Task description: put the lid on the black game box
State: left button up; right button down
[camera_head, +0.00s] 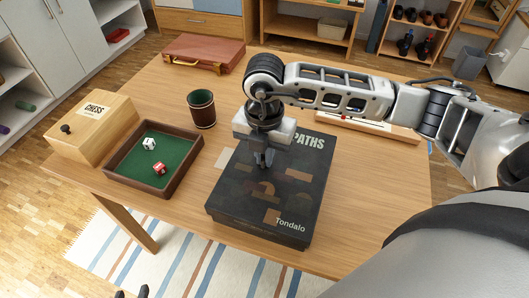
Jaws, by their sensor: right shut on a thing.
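The black game box (258,234) stands near the front middle of the table. I cannot tell whether the lid is fully seated. My right gripper (264,163) points down over the middle of the lid and is shut on it; the gripper hides the exact grip and part of the lid's far left side.
A green-lined dice tray (182,181) with two dice, a wooden chess box (92,128) and a dark cup (202,108) stand left of the game box. A red-brown case (203,53) lies at the back. A pale wooden board (367,128) lies at the right rear. The table's right front is clear.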

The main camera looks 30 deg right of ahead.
jog(key=shift+f+b, duration=0.4)
jog(key=shift+f, duration=0.05)
dwell(0.4)
jog(key=c, duration=1.5)
grip_release()
notch_tip(320, 180, up, 16)
jog(key=shift+r, duration=0.1)
